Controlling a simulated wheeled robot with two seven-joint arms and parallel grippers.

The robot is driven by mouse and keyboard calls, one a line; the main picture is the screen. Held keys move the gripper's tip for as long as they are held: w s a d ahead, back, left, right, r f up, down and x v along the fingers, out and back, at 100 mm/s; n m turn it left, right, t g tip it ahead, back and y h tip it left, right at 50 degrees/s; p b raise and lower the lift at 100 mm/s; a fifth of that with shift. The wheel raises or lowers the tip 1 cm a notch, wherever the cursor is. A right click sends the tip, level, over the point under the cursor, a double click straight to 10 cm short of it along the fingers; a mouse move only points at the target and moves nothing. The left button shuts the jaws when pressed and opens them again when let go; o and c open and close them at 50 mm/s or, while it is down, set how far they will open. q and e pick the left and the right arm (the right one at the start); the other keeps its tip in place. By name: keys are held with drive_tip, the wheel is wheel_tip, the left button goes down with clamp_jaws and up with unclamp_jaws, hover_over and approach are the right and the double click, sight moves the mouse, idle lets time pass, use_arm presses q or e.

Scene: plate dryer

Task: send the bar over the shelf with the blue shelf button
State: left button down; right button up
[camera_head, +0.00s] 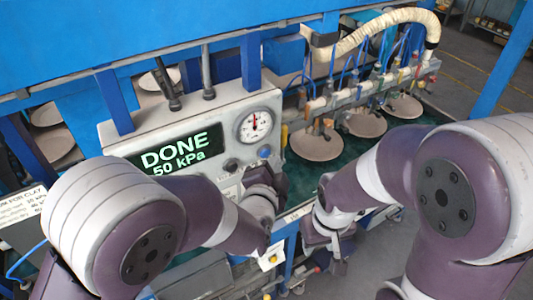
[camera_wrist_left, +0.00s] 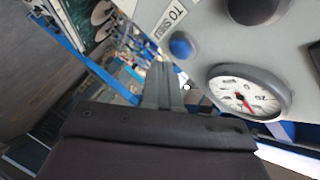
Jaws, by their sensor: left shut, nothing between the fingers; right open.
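The grey control panel (camera_head: 215,118) carries a display (camera_head: 180,155) reading "DONE 50 kPa", a round gauge (camera_head: 256,126) and a blue button (camera_head: 264,152) below the gauge. The blue button also shows in the left wrist view (camera_wrist_left: 181,45), beside a partly visible label. My left gripper (camera_head: 268,178) is shut and empty, just below the blue button in the head view; I see no clear contact. Its fingers show in the wrist view (camera_wrist_left: 163,85). The bar (camera_head: 370,88) with suction cups is at the back right, above several round plates (camera_head: 365,123). My right gripper (camera_head: 322,228) is open and empty.
A dark button (camera_head: 231,165) sits left of the blue one. A yellow-marked box (camera_head: 271,258) is below the panel. Blue posts (camera_head: 115,102) and levers (camera_head: 207,72) stand by the panel. More plates (camera_head: 55,143) are at the far left. Open floor (camera_head: 350,265) lies at front right.

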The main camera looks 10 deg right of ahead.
use_arm(q)
drive_tip(key=shift+w+a, duration=0.15)
drive_tip(key=shift+w, duration=0.25)
